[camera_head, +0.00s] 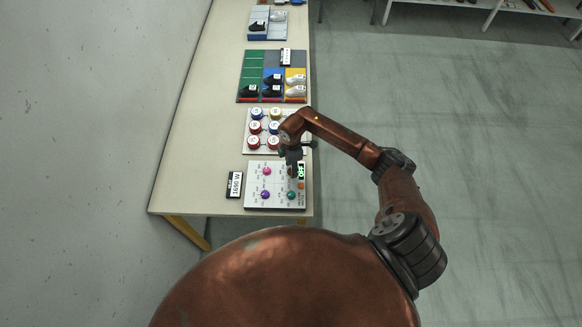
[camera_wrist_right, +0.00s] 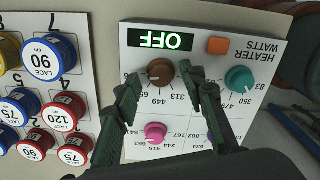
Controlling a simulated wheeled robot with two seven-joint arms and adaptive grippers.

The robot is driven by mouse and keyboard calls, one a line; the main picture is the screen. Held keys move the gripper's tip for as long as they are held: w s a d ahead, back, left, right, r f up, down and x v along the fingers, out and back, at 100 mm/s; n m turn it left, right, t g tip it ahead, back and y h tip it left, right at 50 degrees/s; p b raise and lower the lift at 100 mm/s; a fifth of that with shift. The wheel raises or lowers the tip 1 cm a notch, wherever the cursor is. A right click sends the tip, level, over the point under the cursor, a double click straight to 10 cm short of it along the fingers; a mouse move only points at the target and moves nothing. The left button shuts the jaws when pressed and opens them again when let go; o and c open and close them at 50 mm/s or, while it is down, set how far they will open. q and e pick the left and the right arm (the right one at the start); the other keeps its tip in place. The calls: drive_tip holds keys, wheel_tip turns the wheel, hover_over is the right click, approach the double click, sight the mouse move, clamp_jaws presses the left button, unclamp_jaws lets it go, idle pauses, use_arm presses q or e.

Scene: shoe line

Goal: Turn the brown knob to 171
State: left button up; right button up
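The brown knob (camera_wrist_right: 161,72) is on the white heater panel (camera_wrist_right: 185,108), seen in the right wrist view just below the display. Numbers are printed around it; its pointer is hard to make out. My right gripper (camera_wrist_right: 163,78) is open, one dark finger on each side of the brown knob, with gaps visible; whether it is down at knob height I cannot tell. In the head view my right gripper (camera_head: 292,158) is over the panel's upper right part and largely hides the brown knob. The green display (camera_wrist_right: 160,39) reads OFF. My left gripper is not in view.
Teal (camera_wrist_right: 239,79) and pink (camera_wrist_right: 155,132) knobs and an orange button (camera_wrist_right: 218,46) share the panel. A purple knob (camera_head: 265,195) is there too. A sign (camera_head: 235,185) reading 1696 W stands left. Lace spools (camera_head: 257,113) and shoe trays (camera_head: 250,75) are farther up the table.

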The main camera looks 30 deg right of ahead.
drive_tip(key=shift+a, duration=0.1)
clamp_jaws()
idle(0.3)
